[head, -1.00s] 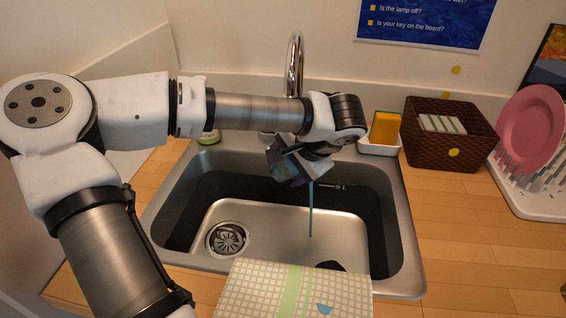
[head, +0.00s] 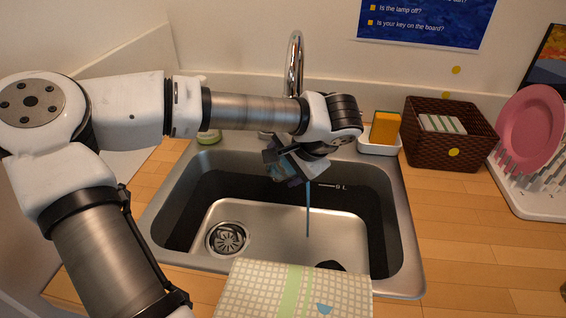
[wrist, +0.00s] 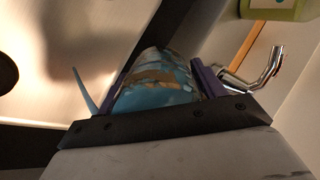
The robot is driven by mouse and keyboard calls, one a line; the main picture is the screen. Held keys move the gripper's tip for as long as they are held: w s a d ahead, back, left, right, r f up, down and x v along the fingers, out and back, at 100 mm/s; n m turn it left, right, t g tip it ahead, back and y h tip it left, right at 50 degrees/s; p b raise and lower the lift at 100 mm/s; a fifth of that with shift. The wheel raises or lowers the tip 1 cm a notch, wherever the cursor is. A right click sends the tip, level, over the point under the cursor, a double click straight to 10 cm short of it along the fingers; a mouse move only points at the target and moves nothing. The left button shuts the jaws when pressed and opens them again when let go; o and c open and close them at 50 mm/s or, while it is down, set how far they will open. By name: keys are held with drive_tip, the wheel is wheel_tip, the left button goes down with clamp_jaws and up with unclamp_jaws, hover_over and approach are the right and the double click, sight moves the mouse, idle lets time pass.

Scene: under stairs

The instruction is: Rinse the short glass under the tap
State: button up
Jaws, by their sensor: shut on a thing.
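My gripper (head: 284,164) is over the sink basin (head: 270,222), tilted downward, just in front of the tap (head: 295,65). It is shut on the short glass (wrist: 155,85), a bluish see-through thing with brownish patches between the purple fingers in the wrist view. In the head view my gripper and wrist mostly hide the glass. A thin blue stream of water (head: 308,208) falls into the basin beside the gripper; it also shows in the wrist view (wrist: 85,92). I cannot tell whether it passes through the glass. My arm hides the lower tap.
A checked cloth (head: 265,292) hangs over the sink's front edge. A yellow sponge (head: 385,127) in a white holder, a brown basket (head: 450,150) and a rack with a pink plate (head: 530,128) stand right. A green item (head: 208,137) is at the back left. The drain (head: 228,239) is uncovered.

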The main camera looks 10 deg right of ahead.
drive_tip(key=shift+d, duration=0.3)
drive_tip(key=shift+a, duration=0.25)
drive_tip(key=shift+a, duration=0.3)
drive_tip(key=shift+d, duration=0.15)
idle(0.3)
drive_tip(key=shift+d, duration=0.4)
drive_tip(key=shift+a, duration=0.2)
drive_tip(key=shift+a, duration=0.4)
drive_tip(key=s+a, duration=0.1)
drive_tip(key=s, duration=0.6)
drive_tip(key=shift+s+a+p, duration=0.15)
drive_tip(key=shift+s+p, duration=0.25)
drive_tip(key=shift+p, duration=0.05)
idle(0.5)
